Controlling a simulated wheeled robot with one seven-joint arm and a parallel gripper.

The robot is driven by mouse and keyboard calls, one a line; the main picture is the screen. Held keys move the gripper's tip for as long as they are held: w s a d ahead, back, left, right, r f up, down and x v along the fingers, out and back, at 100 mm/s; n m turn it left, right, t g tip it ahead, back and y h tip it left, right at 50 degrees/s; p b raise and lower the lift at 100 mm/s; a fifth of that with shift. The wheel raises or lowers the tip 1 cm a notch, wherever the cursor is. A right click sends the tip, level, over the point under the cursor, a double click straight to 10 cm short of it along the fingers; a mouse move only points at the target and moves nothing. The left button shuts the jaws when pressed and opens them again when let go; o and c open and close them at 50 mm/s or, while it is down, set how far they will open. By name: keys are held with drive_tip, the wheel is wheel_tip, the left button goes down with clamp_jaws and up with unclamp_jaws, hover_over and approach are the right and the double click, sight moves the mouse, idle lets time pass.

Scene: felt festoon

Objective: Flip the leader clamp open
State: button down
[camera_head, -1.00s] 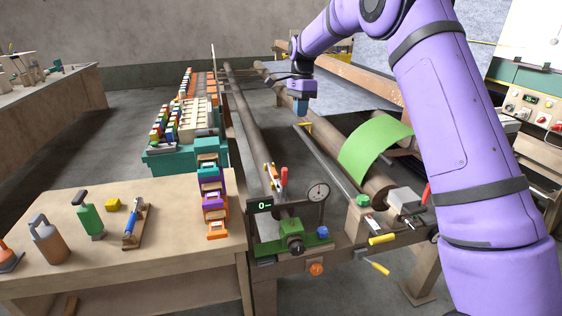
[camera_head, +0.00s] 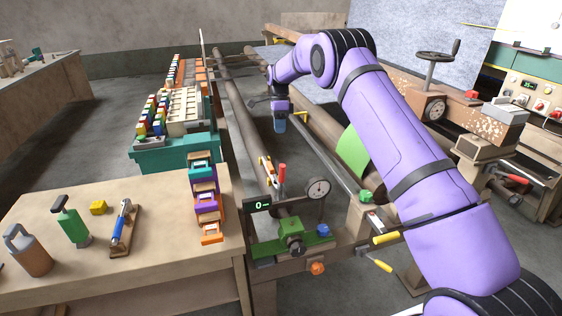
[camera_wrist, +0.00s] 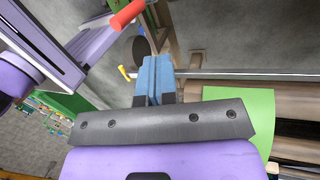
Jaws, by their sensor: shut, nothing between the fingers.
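My gripper (camera_head: 280,124), with blue fingertips, is shut and empty. It hangs above the long rollers of the frame, well behind its front end. In the wrist view the blue fingers (camera_wrist: 153,78) are together and point away over the floor and rails. I cannot tell for certain which part is the leader clamp. A red upright handle (camera_head: 281,173) stands on the frame's front end, nearer than my gripper and apart from it. A red handle (camera_wrist: 128,14) also shows at the top of the wrist view. A green felt sheet (camera_head: 353,151) lies over a roller, partly hidden by my arm.
A round dial (camera_head: 318,188) and a small display (camera_head: 257,204) stand at the frame's front. Yellow handles (camera_head: 386,238) stick out to the right. A wooden bench (camera_head: 160,258) with tools and stacked coloured boxes is at left. Grey floor is open at far left.

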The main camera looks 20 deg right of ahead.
drive_tip(key=shift+f, duration=0.1)
drive_tip(key=s+a+f, duration=0.1)
drive_tip(key=s+f, duration=0.6)
drive_tip(key=f, duration=0.2)
drive_tip(key=shift+a+f, duration=0.25)
drive_tip(key=shift+f, duration=0.15)
idle(0.4)
